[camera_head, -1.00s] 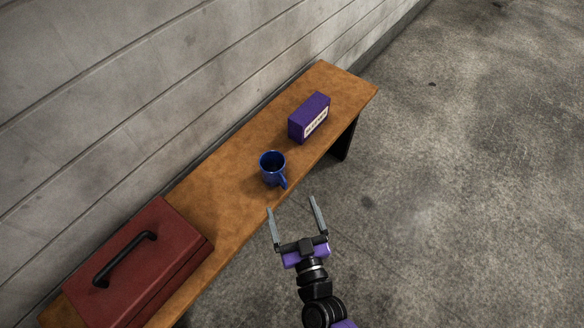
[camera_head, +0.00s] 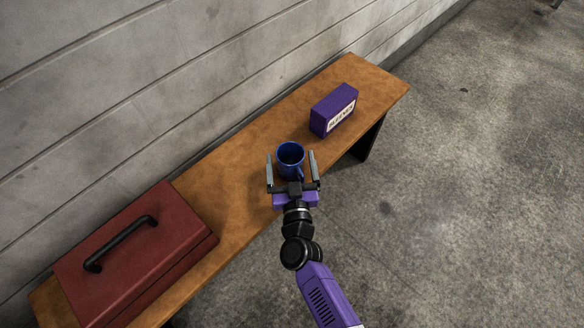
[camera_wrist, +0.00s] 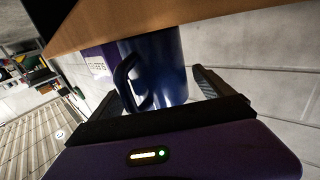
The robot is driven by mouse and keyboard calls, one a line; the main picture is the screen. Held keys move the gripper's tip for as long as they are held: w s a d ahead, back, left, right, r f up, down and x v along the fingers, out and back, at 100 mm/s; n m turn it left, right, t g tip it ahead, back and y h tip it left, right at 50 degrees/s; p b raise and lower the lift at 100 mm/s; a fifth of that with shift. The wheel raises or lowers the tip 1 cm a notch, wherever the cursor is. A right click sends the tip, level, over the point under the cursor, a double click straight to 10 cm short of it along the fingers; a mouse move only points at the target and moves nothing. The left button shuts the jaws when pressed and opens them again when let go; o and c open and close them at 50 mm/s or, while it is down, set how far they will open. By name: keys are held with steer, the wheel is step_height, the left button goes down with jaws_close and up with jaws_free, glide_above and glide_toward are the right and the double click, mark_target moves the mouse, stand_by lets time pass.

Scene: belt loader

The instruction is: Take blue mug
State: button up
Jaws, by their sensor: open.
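The blue mug (camera_head: 290,157) stands upright on the wooden bench (camera_head: 237,212), near its middle. Its handle faces my gripper. My gripper (camera_head: 290,155) is open, with one finger on each side of the mug. In the wrist view the mug (camera_wrist: 160,68) fills the space ahead of the palm, its handle toward the camera. The right finger (camera_wrist: 212,82) shows beside the mug with a gap. I cannot tell whether either finger touches the mug.
A purple box (camera_head: 334,110) with a white label stands on the bench beyond the mug. A red toolbox (camera_head: 135,255) with a black handle sits at the near left end. A grey wall (camera_head: 120,80) runs behind the bench.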

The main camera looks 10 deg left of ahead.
steer(key=shift+w, duration=0.35)
steer(key=c, duration=1.6)
steer(key=shift+c, duration=1)
steer(key=shift+r, duration=0.1)
